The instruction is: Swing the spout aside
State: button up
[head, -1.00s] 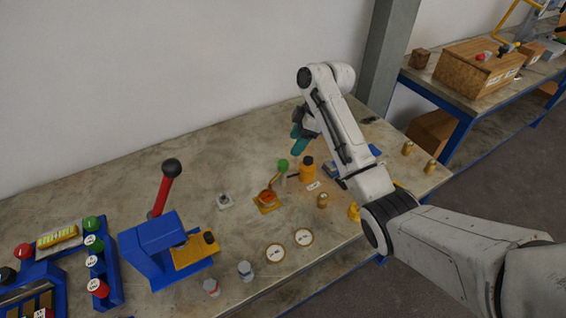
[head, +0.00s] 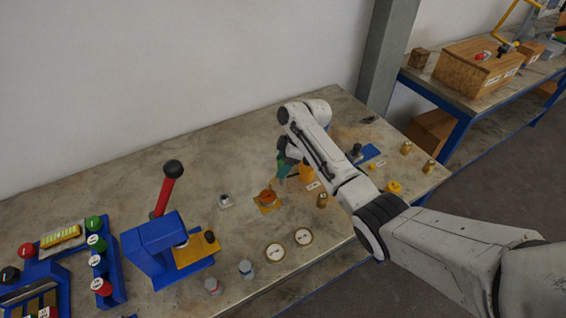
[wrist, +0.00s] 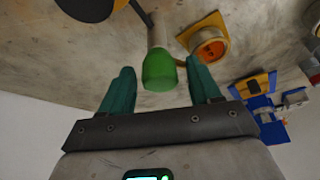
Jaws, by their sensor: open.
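A pale rod with a green tip (wrist: 159,71), which looks like the spout's handle, shows in the wrist view. The green tip lies between my teal fingers, with a gap on each side. My gripper (wrist: 160,66) is open around it; I cannot tell whether either finger touches it. An orange round fitting on a yellow square base (wrist: 206,42) is just to the right of the rod. In the head view my gripper (head: 284,170) is low over the table, behind the orange fitting (head: 267,197). My arm hides most of the rod there.
A blue press with a red lever (head: 165,195) stands to the left. Two round dials (head: 289,244) lie near the front edge. Small brass pieces (head: 322,200) and a blue plate (head: 368,154) are to the right. The back left of the table is clear.

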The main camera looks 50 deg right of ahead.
grip_shut()
dwell(0.5)
